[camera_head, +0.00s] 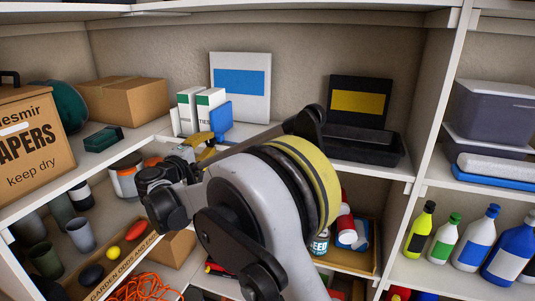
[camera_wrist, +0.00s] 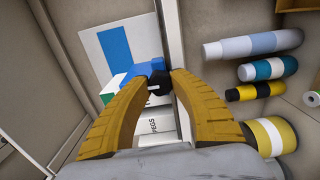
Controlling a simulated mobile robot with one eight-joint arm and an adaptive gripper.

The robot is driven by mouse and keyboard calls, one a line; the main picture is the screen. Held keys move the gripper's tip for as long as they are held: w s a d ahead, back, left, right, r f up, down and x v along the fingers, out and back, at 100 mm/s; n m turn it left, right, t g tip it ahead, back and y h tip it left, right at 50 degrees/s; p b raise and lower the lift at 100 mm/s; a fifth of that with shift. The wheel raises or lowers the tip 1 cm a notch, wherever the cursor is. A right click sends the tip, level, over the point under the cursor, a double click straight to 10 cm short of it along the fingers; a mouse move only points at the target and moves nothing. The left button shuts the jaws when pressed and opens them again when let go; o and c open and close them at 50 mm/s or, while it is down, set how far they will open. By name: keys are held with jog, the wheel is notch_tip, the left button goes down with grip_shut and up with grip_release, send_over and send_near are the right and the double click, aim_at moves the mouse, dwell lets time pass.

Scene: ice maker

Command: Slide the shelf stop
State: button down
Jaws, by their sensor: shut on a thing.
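My gripper (camera_wrist: 160,76) is shut on a small black knob-like piece (camera_wrist: 158,84), which appears to be the shelf stop, with a short pale pin showing on it. The piece sits by the pale front edge of a shelf (camera_wrist: 173,38) in the wrist view. In the head view my gripper's yellow fingers (camera_head: 200,140) are at the shelf edge, just below and beside the white boxes and the blue box (camera_head: 221,117). The stop itself is hidden there by my gripper and arm.
White boxes (camera_head: 188,110) and a white board with a blue panel (camera_head: 240,85) stand close behind my gripper. A black tray (camera_head: 362,144) lies to the right on the shelf, a cardboard box (camera_head: 124,100) to the left. Bottles (camera_head: 455,238) stand at the right.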

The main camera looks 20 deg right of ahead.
jog(key=shift+w+a, duration=0.15)
jog(key=shift+a, duration=0.1)
jog(key=c, duration=0.8)
grip_release()
jog(key=shift+a, duration=0.1)
jog(key=b+v, duration=0.1)
jog(key=v, duration=0.6)
jog(key=shift+s+a, duration=0.2)
jog(key=shift+s, duration=0.15)
